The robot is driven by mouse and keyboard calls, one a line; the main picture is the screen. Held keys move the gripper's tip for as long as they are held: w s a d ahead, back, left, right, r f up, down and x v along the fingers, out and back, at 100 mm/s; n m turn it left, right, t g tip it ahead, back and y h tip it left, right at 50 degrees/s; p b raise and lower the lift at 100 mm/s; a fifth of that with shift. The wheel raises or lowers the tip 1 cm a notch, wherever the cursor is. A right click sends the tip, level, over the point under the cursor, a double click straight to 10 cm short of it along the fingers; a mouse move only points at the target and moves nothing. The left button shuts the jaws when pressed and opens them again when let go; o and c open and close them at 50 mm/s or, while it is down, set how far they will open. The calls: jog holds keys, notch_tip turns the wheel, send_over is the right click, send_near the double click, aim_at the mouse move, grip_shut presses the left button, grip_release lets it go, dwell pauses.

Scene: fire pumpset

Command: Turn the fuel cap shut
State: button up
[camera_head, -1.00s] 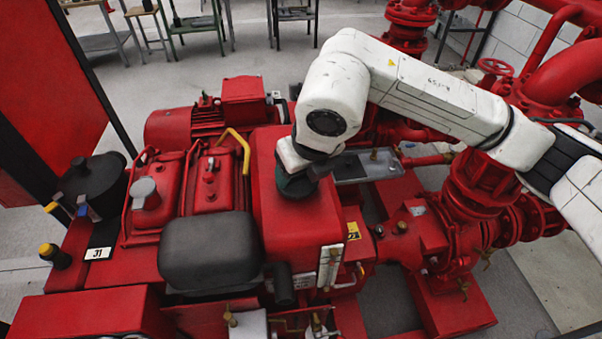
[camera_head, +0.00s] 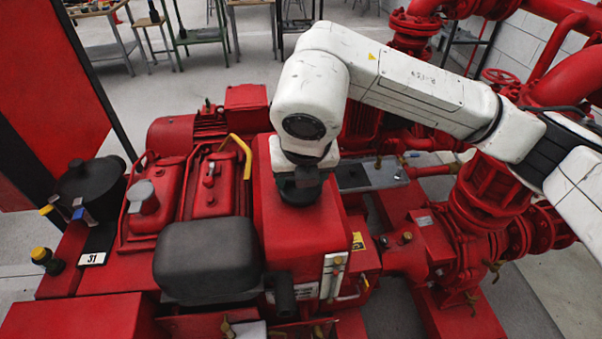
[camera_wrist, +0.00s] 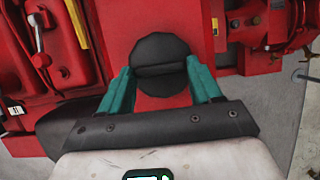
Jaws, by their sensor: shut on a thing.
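The fuel cap (camera_wrist: 160,64) is a round dark disc with a raised bar across it, on top of the red tank (camera_head: 280,228). In the wrist view my gripper (camera_wrist: 161,82) has a teal finger at each side of the cap, closed against its edges. In the head view my gripper (camera_head: 300,190) points down at the tank top, and its dark end and my wrist hide most of the cap. Whether the cap is fully seated cannot be told.
A dark rounded box (camera_head: 208,258) stands left of the tank. A yellow bent handle (camera_head: 241,155) rises behind it. A sight gauge (camera_head: 332,275) is on the tank's front. Red pump pipework (camera_head: 480,205) fills the right side.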

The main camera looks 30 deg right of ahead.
jog(key=o, duration=1.1)
jog(key=shift+c, duration=0.2)
jog(key=v, duration=1)
jog(key=shift+s+r+p, duration=0.15)
jog(key=shift+r+p, duration=0.2)
jog(key=shift+p, duration=0.05)
